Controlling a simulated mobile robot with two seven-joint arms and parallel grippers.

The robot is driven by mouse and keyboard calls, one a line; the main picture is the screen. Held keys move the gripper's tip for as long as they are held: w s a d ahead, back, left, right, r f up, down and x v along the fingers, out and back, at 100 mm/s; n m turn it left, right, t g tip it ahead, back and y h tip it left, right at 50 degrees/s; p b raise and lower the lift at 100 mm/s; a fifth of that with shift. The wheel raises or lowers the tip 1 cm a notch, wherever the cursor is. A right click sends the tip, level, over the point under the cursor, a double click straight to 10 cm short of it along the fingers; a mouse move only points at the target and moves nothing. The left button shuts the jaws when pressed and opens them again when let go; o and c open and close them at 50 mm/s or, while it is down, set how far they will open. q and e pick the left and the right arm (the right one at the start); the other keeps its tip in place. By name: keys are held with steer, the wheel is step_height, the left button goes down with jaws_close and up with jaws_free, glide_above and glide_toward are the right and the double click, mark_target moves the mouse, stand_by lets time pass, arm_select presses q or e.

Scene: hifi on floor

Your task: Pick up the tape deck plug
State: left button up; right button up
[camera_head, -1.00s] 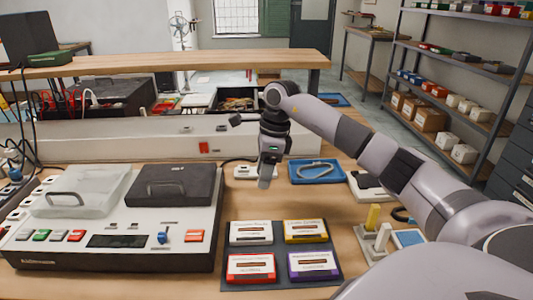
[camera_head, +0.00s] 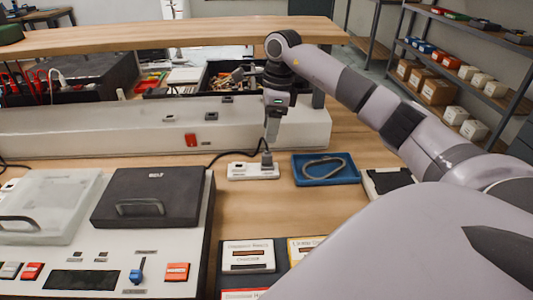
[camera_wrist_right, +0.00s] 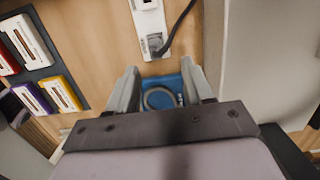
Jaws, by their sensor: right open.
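The white power strip (camera_head: 240,171) lies on the wooden bench right of the tape deck (camera_head: 150,250). A dark plug (camera_head: 267,159) stands in its right end, with a black cord running back and left. The strip (camera_wrist_right: 146,18) and the plug (camera_wrist_right: 155,44) also show in the right wrist view, just beyond the fingertips. My right gripper (camera_head: 271,132) is close above or behind the plug; the exact gap is hard to tell. In the wrist view its fingers (camera_wrist_right: 159,70) are apart with nothing held. My left gripper is out of view.
A blue tray (camera_head: 299,181) with a looped cable sits right of the strip; it shows between and below my fingers in the wrist view. Cassettes (camera_head: 248,256) lie in front. A long pale housing (camera_head: 90,130) stands behind. Bare bench lies between strip and cassettes.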

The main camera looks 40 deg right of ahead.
mark_target(267, 153)
steer(key=f, duration=0.4)
steer(key=a+f+p, duration=0.1)
steer(key=f, duration=0.1)
steer(key=shift+f, duration=0.35)
jaws_close()
